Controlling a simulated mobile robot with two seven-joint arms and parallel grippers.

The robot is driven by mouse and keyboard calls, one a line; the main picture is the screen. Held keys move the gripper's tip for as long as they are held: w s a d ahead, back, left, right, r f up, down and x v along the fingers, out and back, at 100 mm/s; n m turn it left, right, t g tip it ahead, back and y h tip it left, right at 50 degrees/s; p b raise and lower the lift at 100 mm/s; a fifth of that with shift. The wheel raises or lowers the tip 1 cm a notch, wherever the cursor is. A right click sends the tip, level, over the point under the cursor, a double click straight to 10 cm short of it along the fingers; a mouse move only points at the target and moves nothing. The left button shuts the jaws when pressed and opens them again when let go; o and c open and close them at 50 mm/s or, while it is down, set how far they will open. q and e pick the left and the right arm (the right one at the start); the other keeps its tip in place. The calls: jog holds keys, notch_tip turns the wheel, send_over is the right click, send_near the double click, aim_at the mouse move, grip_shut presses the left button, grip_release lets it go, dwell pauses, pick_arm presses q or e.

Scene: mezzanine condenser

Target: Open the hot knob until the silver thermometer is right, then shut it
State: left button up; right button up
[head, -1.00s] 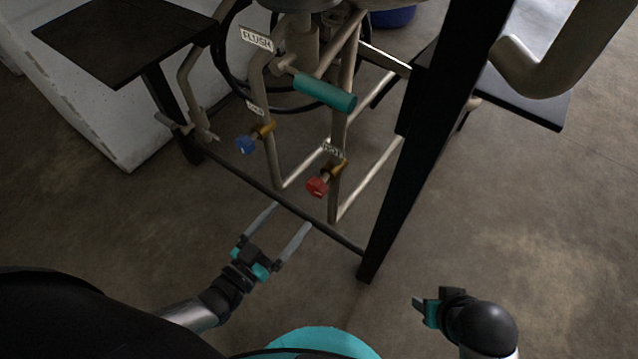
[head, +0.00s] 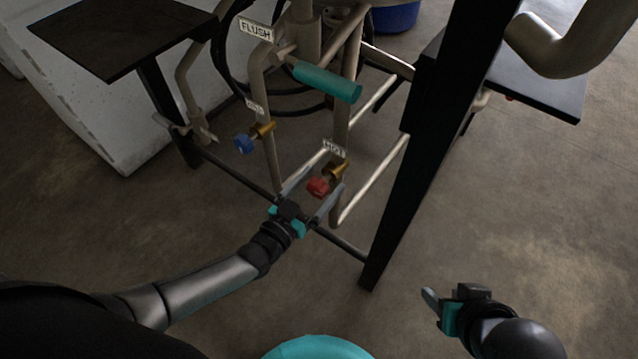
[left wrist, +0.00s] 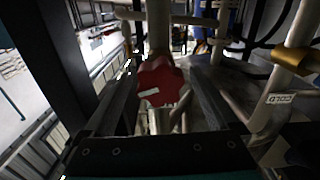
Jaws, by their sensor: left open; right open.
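The red hot knob (head: 318,187) sits on a brass valve under a "HOT" label (head: 334,149). My left gripper (head: 316,182) is open with its two fingers reaching up on either side of the knob, apart from it as far as I can tell. In the left wrist view the red knob (left wrist: 160,82) lies between the fingertips, a pale mark on its face. My right gripper (head: 437,300) is open and empty, low at the right, far from the pipes. I cannot make out a silver thermometer in either view.
A blue knob (head: 244,144) is on the neighbouring pipe to the left. A teal handle (head: 327,83) by the "FLUSH" label (head: 256,30) is above the knobs. A black post (head: 424,150) stands close on the right. Bare floor (head: 540,220) lies right of it.

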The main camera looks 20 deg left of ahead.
pick_arm(q)
jog(key=c, duration=1.4)
jog(key=shift+o, duration=0.2)
